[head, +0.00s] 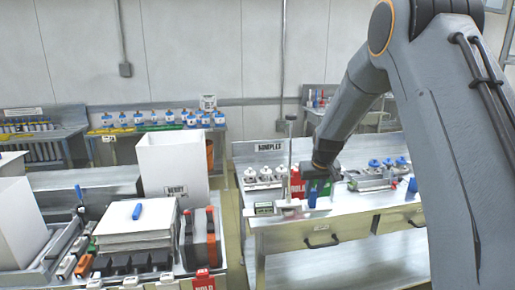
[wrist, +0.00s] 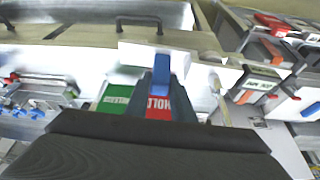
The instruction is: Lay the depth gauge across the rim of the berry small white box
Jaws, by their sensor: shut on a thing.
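My gripper (head: 319,182) is over the bench at the middle right, pointing down. In the wrist view its two dark fingers (wrist: 161,98) are shut on a narrow blue piece (wrist: 162,68). This blue piece also shows just below the gripper in the head view (head: 312,198). It may be the depth gauge; its full shape is hidden, and I cannot tell whether it touches the bench. The white box (head: 172,160) with a BERRY label stands upright to the left, apart from my gripper. Its rim is clear.
A thin upright post (head: 290,150) stands just left of my gripper. A red HOLD block (wrist: 158,107) and a green block (wrist: 115,98) lie close below the fingers. A white stack (head: 137,226) bears another blue piece.

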